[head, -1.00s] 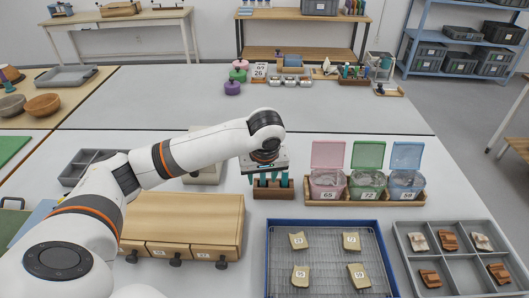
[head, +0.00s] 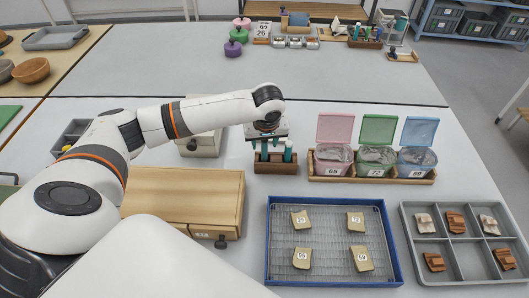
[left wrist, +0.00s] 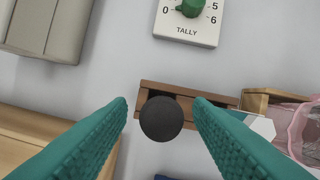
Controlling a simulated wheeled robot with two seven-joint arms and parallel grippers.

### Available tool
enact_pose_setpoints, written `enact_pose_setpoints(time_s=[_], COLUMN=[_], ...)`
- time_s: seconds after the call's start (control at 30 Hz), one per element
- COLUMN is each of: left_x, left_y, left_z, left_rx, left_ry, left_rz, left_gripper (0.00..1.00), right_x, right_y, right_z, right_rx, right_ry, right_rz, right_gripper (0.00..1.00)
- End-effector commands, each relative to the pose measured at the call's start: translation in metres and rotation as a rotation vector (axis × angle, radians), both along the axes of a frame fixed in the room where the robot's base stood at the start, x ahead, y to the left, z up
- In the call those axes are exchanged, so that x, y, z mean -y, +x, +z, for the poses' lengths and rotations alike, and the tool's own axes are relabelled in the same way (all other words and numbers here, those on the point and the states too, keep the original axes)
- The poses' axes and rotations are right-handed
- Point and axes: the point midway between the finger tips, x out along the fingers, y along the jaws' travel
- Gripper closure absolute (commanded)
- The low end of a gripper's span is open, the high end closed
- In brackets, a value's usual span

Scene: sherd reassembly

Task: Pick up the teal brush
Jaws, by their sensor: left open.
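A brown wooden holder (head: 275,167) stands on the table with upright teal-coloured items in it. A teal item (head: 288,152) shows at its right side; I cannot tell whether it is the brush. My left gripper (head: 268,142) is just above the holder, pointing down. In the left wrist view its teal fingers are apart, with a dark round knob (left wrist: 161,118) between them over the holder (left wrist: 190,100). The knob's stem is hidden beneath it. The fingers show no contact with the knob. My right gripper is not in view.
Lidded bins (head: 333,150) stand right of the holder. A wooden drawer box (head: 190,192) is front left. A blue-rimmed tray (head: 270,240) of labelled sherds and a grey divided tray (head: 445,208) lie in front.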

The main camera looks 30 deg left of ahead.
Motion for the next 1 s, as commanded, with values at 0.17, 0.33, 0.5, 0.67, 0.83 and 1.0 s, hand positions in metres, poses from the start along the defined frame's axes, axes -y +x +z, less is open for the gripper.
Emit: enact_pose_setpoints(time_s=[0.17,0.33,0.5,0.67,0.83,1.0], left_x=[-0.005,-0.007,-0.007,-0.007,-0.007,-0.007], left_y=[0.007,0.009,0.009,0.009,0.009,0.009], left_z=[-0.026,-0.04,-0.04,-0.04,-0.04,-0.04], left_rx=[-0.001,-0.001,0.0,0.0,0.0,0.0], left_ry=[0.001,0.001,0.0,0.0,0.0,0.0], left_rz=[0.001,0.0,0.0,0.0,0.0,0.0], left_gripper=[0.54,0.54,0.54,0.73,1.0,1.0], right_x=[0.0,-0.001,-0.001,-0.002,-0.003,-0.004], right_y=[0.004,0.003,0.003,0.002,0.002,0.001], right_z=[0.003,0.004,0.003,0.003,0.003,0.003], right_rx=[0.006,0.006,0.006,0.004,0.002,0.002], right_ry=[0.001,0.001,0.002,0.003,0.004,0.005], right_rz=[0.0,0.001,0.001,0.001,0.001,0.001], right_gripper=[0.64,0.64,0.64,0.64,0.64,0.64])
